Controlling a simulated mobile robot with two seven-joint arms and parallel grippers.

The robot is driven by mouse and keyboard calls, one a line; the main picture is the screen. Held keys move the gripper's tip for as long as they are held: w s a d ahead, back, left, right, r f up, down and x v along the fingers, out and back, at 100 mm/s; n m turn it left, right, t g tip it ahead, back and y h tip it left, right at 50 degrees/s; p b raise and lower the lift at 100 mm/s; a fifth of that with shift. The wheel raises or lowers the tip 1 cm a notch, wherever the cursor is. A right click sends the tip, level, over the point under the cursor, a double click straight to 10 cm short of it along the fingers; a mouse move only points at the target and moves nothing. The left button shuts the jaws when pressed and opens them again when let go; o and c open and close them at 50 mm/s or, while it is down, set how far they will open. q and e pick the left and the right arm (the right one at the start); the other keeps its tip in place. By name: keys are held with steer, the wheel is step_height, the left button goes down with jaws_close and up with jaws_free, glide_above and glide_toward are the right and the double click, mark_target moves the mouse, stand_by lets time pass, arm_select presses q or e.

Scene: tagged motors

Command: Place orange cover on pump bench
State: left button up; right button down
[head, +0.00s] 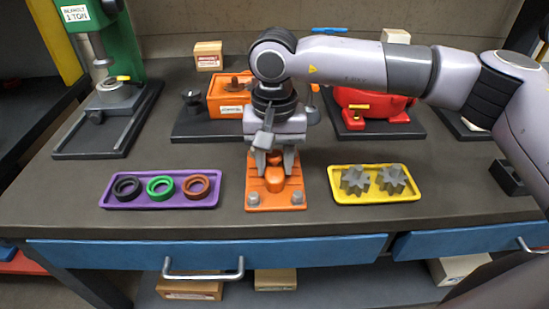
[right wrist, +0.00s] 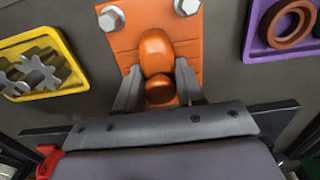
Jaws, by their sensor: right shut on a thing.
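The orange cover (head: 275,203) is a flat plate with a raised rounded part and two grey bolts at its near end. It is at the middle front of the dark bench top (head: 330,222). My right gripper (head: 274,168) points down over it, its fingers on either side of the raised part. In the right wrist view, the fingers (right wrist: 158,76) close around the raised part of the cover (right wrist: 140,22). I cannot tell whether the plate touches the bench. An orange machine (head: 222,94) on a dark base stands behind, partly hidden by my right arm. My left gripper is not in view.
A purple tray (head: 160,204) with three rings lies left of the cover. A yellow tray (head: 375,199) with two gears lies to the right. A green press (head: 120,60) stands back left, a red machine (head: 385,118) back right. Blue drawers (head: 205,251) line the front.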

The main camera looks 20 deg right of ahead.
mark_target(274, 154)
steer(key=c, duration=0.7)
jaws_free()
steer(key=shift+f, duration=0.1)
steer(key=shift+r, duration=0.35)
step_height(274, 154, up, 12)
steer(key=shift+f, duration=0.15)
